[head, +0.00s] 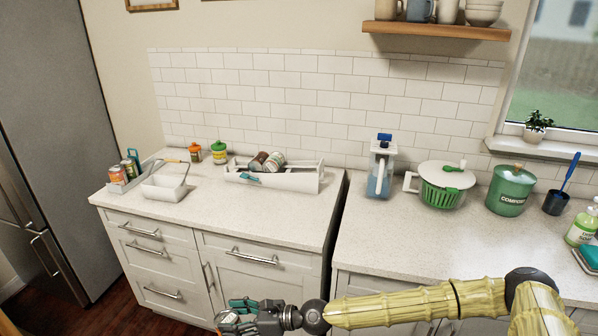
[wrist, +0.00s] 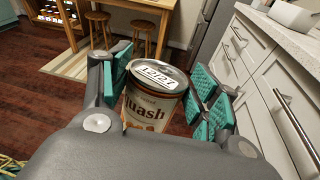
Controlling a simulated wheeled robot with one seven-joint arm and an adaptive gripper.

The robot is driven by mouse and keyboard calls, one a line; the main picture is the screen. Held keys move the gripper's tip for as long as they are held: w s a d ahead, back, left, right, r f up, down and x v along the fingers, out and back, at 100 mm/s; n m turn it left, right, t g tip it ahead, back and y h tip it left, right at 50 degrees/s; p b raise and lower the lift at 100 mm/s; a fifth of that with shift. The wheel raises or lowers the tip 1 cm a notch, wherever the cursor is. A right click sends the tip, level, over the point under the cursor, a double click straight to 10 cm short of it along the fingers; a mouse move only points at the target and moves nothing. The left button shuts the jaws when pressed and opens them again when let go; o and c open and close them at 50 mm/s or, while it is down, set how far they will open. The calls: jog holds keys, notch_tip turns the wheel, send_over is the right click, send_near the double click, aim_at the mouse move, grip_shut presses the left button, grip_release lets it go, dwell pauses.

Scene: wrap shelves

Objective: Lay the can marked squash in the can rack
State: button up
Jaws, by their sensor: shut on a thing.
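The can marked squash (wrist: 152,100) fills the middle of the wrist view, with a white label on its lid and "uash" readable on its side. My gripper (wrist: 160,95) is shut on it, with teal pads on both sides. In the head view my gripper (head: 240,312) is low, in front of the left counter's drawers and below the countertop. The can rack appears to be the white holder (head: 308,182) at the back right of the left counter. Cans (head: 274,162) lie in it, and its front wall hides their lower parts.
A grey caddy (head: 147,166) with cans (head: 128,176) and a white bin (head: 165,188) stand at the left. Orange (head: 194,153) and green-lidded (head: 219,153) jars stand behind. A water pitcher (head: 380,168) is on the right counter. The left counter's front is clear.

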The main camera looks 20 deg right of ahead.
jog(key=shift+s+g, duration=0.2)
jog(key=shift+g, duration=0.1)
jog(key=shift+s+f+n+g+p, duration=0.1)
jog(key=shift+s+n+g+p, duration=0.15)
jog(key=shift+n+g, duration=0.3)
